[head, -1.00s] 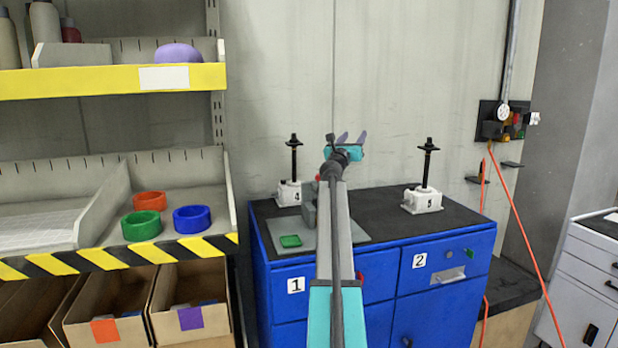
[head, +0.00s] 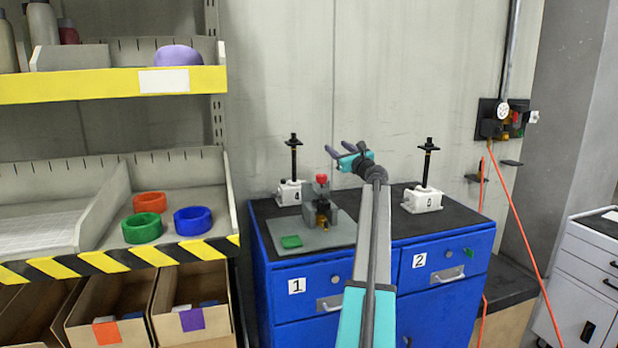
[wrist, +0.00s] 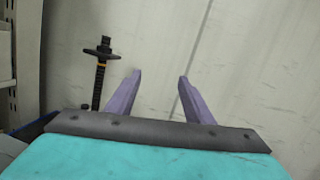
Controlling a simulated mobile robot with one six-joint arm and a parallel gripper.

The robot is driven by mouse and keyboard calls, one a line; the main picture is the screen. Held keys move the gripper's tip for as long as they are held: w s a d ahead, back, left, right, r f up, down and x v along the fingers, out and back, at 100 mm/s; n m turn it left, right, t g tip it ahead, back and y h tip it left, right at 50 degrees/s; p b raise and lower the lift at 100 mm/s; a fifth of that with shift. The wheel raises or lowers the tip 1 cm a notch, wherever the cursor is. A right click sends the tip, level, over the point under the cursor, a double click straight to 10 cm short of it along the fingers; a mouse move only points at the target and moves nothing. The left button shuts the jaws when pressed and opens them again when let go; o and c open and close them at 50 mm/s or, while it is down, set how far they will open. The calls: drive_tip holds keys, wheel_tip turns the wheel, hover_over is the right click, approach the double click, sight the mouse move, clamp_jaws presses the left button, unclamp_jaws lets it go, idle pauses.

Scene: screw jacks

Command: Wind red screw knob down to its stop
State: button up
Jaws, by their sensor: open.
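The red screw knob (head: 321,179) tops a small grey fixture (head: 322,207) with a brass-coloured part, on a grey plate on the blue cabinet. My gripper (head: 336,151) is open and empty, above and slightly right of the knob and apart from it. In the wrist view the two purple fingers (wrist: 152,90) are spread with only wall between them. The knob is not in the wrist view. A black screw jack (wrist: 102,75) shows left of the fingers there.
Screw jacks 4 (head: 290,190) and another numbered one (head: 424,198) stand left and right on the blue cabinet (head: 330,330). Shelving with coloured rings (head: 192,219) stands left. An orange cable (head: 515,230) hangs right.

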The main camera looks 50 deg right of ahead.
drive_tip(key=s+a+f+n+g+y+p, duration=0.1)
drive_tip(key=s+a+f+n+y, duration=0.2)
drive_tip(key=s+a+y, duration=0.3)
drive_tip(key=s+a+f+n+y, duration=0.3)
drive_tip(key=s+a+n+y, duration=0.2)
drive_tip(key=y, duration=0.5)
drive_tip(key=s+a, duration=0.2)
drive_tip(key=s, duration=0.1)
drive_tip(key=shift+a+f+n+g+y+p, duration=0.2)
drive_tip(key=shift+n+g+y+p, duration=0.1)
drive_tip(key=shift+n+g+p, duration=0.1)
drive_tip(key=p+x, duration=0.2)
drive_tip(key=x, duration=1.1)
drive_tip(key=shift+w+a, duration=0.25)
drive_tip(key=c, duration=1.1)
